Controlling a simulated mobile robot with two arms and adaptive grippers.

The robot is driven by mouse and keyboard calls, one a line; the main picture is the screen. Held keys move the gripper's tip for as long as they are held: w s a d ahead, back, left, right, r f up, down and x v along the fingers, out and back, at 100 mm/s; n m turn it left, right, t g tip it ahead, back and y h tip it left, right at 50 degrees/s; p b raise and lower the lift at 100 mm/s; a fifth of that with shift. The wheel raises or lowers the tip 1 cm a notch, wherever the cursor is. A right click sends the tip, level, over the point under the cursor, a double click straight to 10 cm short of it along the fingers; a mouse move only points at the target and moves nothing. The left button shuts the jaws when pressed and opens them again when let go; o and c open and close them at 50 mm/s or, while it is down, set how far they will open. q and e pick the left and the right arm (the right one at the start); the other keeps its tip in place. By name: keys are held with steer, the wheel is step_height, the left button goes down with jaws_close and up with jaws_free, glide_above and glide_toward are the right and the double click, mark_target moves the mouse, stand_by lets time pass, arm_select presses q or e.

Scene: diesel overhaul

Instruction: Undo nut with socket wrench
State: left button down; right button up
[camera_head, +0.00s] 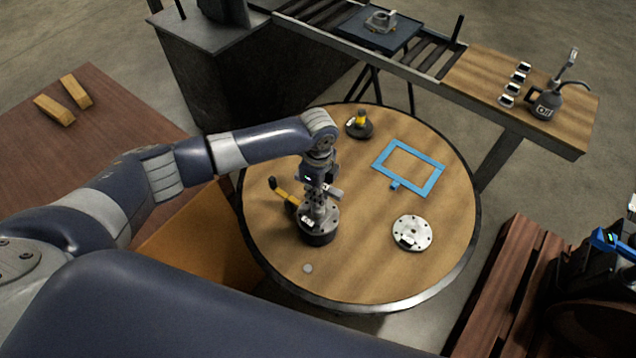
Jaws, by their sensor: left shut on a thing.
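My left gripper (318,188) points down over the left part of the round wooden table. Below it stands a round dark housing (318,237) with a bolted metal top. A tool with a yellow handle and black end, seemingly the socket wrench (286,197), reaches out to the left from just under the gripper. The gripper is shut, apparently on this wrench, though the jaws are small and partly hidden. The wrench's lower end meets or hovers just over the housing's top; I cannot tell which. The nut cannot be made out. My right gripper is not in view.
On the round table (350,285) are a silver flange disc (412,233), a blue frame (432,182), a black part with a yellow top (360,124) and a small grey disc (308,268). A bench with an oil can (543,106) stands behind. A wooden pallet (508,280) is at right.

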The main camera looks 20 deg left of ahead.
arm_select(q)
steer(key=n+p, duration=0.1)
steer(key=n, duration=0.1)
steer(key=shift+r+n+p, duration=0.25)
steer(key=shift+n+p, duration=0.1)
steer(key=shift+n, duration=0.05)
steer(key=shift+f+n, duration=0.25)
steer(key=shift+n, duration=1.05)
steer(key=n, duration=0.3)
steer(key=shift+n, duration=0.4)
steer(key=n, duration=0.3)
steer(key=shift+r+n, duration=0.1)
steer(key=shift+n, duration=0.3)
steer(key=n, duration=1.2)
steer(key=shift+n, duration=0.4)
steer(key=shift+r, duration=0.1)
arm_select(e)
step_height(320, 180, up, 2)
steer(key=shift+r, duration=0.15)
arm_select(q)
steer(key=shift+r, duration=0.1)
